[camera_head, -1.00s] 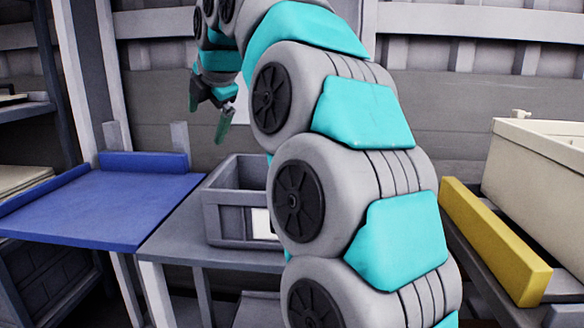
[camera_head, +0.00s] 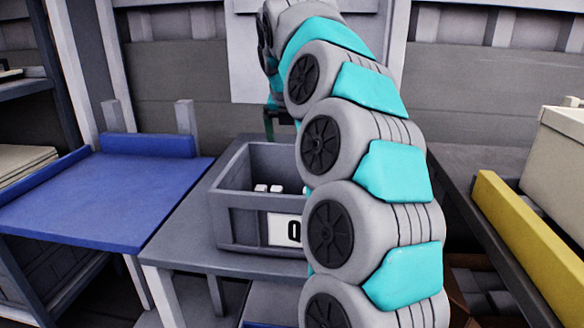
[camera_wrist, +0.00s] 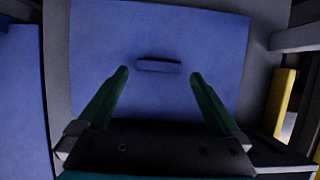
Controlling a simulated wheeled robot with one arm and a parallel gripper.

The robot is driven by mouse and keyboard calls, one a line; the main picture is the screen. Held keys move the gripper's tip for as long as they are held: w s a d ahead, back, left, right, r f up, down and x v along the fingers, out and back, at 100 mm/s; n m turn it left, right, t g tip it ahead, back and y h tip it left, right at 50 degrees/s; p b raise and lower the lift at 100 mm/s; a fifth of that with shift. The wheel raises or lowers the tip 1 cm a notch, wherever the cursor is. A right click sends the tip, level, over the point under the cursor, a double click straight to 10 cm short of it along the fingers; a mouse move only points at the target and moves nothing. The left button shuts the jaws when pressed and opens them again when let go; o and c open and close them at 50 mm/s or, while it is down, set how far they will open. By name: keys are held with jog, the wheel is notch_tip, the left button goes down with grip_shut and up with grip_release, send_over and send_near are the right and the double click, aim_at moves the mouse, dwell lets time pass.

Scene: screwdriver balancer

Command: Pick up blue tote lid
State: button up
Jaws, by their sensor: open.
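A flat blue panel, which looks like the blue tote lid (camera_wrist: 215,45), fills the middle of the wrist view. It has a small raised dark-blue handle (camera_wrist: 158,65) near its centre. My gripper (camera_wrist: 160,74) is open and empty, its two green fingers spread with the handle between their tips in the picture. The gap between fingers and handle cannot be judged. In the head view my gripper is mostly hidden behind my arm, beyond the grey tote. I cannot make out the lid there.
A grey open tote (camera_head: 238,225) with small white items stands on a grey table (camera_head: 185,240). A blue-topped table (camera_head: 90,205) is at the left. A yellow rail (camera_head: 530,240) and a cream box (camera_head: 560,165) are at the right.

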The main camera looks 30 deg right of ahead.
jog(key=x, duration=0.4)
jog(key=shift+f, duration=0.15)
jog(key=c, duration=1.4)
jog(key=shift+c, duration=0.2)
jog(key=shift+w+r, duration=0.1)
jog(key=shift+r, duration=3.6)
notch_tip(320, 180, up, 2)
jog(key=shift+r, duration=0.15)
jog(key=shift+r, duration=0.2)
jog(key=shift+a+f, duration=0.1)
jog(key=shift+f, duration=0.2)
